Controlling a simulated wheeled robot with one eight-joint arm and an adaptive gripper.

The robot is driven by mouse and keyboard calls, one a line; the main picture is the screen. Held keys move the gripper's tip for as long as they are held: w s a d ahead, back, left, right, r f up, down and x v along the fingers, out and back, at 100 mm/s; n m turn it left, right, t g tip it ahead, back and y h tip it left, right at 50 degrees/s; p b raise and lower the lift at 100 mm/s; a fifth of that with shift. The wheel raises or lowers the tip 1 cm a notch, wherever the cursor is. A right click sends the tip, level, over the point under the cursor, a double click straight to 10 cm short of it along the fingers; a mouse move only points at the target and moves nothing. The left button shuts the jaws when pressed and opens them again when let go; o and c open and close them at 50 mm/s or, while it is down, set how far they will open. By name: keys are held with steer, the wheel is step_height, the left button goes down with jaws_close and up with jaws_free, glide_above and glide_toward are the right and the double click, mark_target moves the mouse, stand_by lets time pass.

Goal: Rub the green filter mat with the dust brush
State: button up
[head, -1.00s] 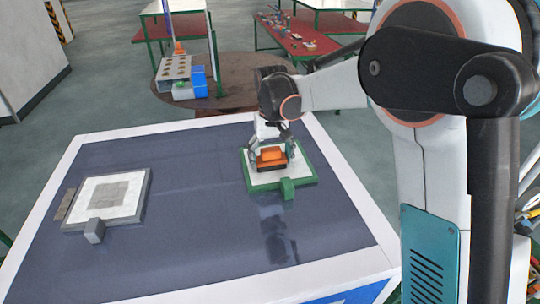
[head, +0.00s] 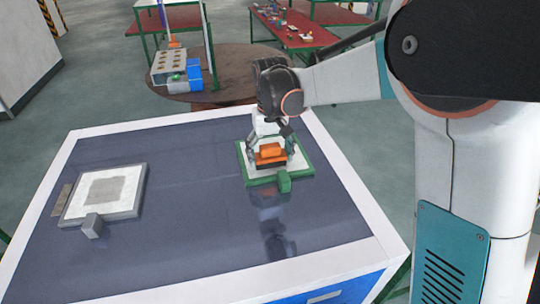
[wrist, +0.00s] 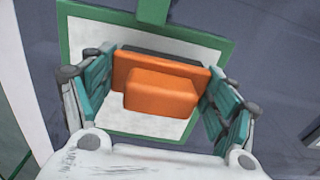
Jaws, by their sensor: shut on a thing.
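The green filter mat (head: 304,166) has a green frame and a pale inner pad. It lies on the dark tabletop at the right, with a green block on its front edge. The dust brush (head: 270,153) has an orange body and a dark underside. My gripper (head: 270,148) is shut on the brush from both sides and holds it over the pad. In the wrist view the brush (wrist: 160,88) sits between the teal fingers, above the pale pad of the mat (wrist: 75,38). I cannot tell whether the bristles touch the pad.
A grey-framed mat (head: 72,208) with a grey patch lies at the left of the table (head: 200,230). The tabletop between the two mats is clear. Behind stand a round brown table (head: 235,65) with a holed box and a red table with small objects.

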mark_target(270, 145)
steer(key=shift+r+p, duration=1.25)
steer(key=shift+r, duration=1.2)
steer(key=shift+r, duration=0.1)
steer(key=shift+r+p, duration=0.9)
steer(key=shift+r, duration=0.55)
steer(key=shift+d+f, duration=0.1)
steer(key=shift+f, duration=0.05)
